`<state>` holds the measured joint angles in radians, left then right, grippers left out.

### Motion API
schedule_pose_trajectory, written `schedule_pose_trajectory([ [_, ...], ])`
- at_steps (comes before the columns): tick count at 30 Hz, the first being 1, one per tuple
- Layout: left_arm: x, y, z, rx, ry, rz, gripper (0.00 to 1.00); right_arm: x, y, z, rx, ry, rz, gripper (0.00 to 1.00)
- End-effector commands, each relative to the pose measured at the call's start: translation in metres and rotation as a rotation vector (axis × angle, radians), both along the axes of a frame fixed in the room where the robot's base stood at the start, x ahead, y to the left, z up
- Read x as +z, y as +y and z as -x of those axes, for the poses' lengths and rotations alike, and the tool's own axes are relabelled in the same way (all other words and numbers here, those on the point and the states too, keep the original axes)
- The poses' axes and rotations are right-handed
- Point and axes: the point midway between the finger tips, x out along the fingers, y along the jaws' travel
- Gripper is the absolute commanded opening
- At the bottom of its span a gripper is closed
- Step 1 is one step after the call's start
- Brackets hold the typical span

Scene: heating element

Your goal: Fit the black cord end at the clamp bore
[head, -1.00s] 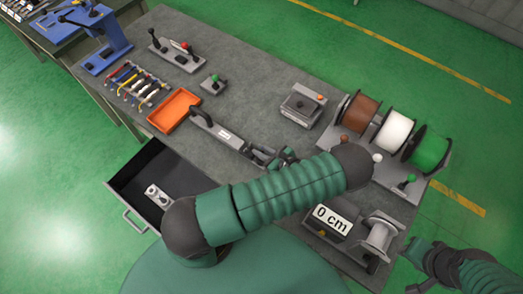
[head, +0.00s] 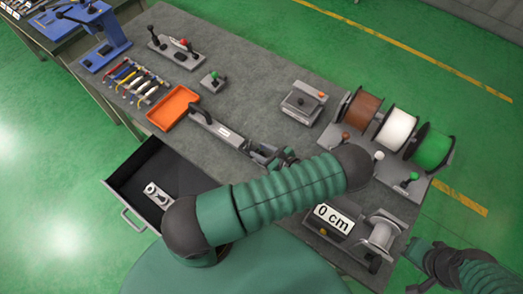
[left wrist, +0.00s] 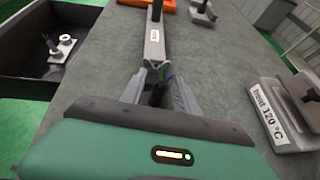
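The clamp (head: 222,130) is a long grey fixture with a dark lever and a white label, on the bench; the left wrist view shows it straight ahead (left wrist: 154,46). My left gripper (left wrist: 158,80) is at its near end, fingers apart on either side of a dark piece, probably the black cord (left wrist: 158,95). Thin green and pale wires show just past the fingertips. Whether the fingers touch the dark piece is unclear. The bore is too small to make out. My right gripper (head: 422,258) is beyond the bench's right edge, apart from everything; its finger opening is unclear.
An orange tray (head: 163,117) is left of the clamp. Brown, white and green spools (head: 430,150) stand right, with a "0 cm" unit (head: 328,222) in front. An open drawer (head: 130,178) juts from the front edge. A heater block (left wrist: 275,120) is right of my left gripper.

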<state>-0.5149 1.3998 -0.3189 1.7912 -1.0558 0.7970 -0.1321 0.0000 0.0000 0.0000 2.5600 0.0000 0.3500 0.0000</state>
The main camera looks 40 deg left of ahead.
Motion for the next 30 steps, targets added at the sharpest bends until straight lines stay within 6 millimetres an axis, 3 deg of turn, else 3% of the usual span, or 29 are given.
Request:
schedule_pose_trajectory([
  [11, 0.001, -0.003, 0.001, -0.014, 0.007, -0.004, 0.41, 0.002, 0.0, 0.0, 0.0, 0.0, 0.0, 0.36],
  [24, 0.083, -0.004, -0.002, -0.011, 0.001, 0.0, 0.41, 0.078, 0.0, 0.0, 0.0, 0.0, 0.0, 0.36],
  [28, 0.102, -0.003, -0.001, -0.009, 0.002, -0.001, 0.41, 0.094, 0.0, 0.0, 0.0, 0.0, 0.0, 0.36],
  [30, 0.094, -0.003, -0.001, 0.0, 0.002, -0.001, 0.41, 0.089, 0.0, -0.001, 0.0, -0.001, 0.0, 0.36],
])
